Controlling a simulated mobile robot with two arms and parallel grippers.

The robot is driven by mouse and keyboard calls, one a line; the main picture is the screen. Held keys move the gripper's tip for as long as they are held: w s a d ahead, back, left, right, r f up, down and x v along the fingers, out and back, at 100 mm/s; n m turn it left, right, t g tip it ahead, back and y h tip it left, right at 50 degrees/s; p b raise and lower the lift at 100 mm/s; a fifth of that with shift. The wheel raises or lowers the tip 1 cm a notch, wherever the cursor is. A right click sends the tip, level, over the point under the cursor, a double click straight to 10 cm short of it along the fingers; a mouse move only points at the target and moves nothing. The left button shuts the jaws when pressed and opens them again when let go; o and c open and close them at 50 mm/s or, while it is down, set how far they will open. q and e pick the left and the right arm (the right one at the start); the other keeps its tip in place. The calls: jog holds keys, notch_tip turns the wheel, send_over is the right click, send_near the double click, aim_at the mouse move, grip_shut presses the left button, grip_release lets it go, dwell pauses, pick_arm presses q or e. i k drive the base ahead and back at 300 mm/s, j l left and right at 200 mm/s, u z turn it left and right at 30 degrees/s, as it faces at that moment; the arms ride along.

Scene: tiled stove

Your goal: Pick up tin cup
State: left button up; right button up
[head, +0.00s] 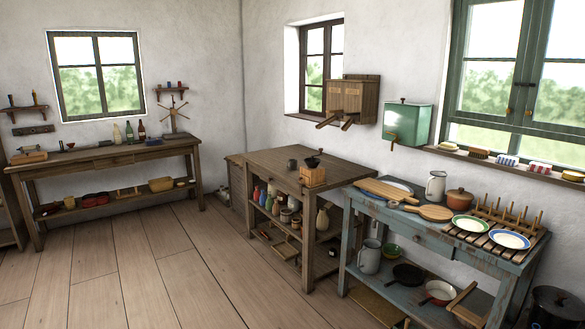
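A small dark grey cup (292,165), which looks like the tin cup, stands upright on top of the brown wooden cabinet table (270,156) in the middle of the room. It is small in the view, so its handle and material are hard to tell. A wooden coffee grinder (313,175) with a dark top stands to its right, nearer the front edge. Neither of my grippers is in view, and nothing touches the cup.
A long workbench (105,159) with bottles stands along the left wall. The plank floor (150,265) at the front left is clear.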

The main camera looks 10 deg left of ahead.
aim_at(292, 163)
jog(key=i+j+u, duration=0.3)
jog(key=i, duration=0.25)
jog(key=i+u, duration=0.3)
jog(key=i, duration=1)
jog(key=i+j+z, duration=0.15)
jog(key=i, duration=0.6)
jog(key=i+j, duration=0.1)
jog(key=i, duration=0.6)
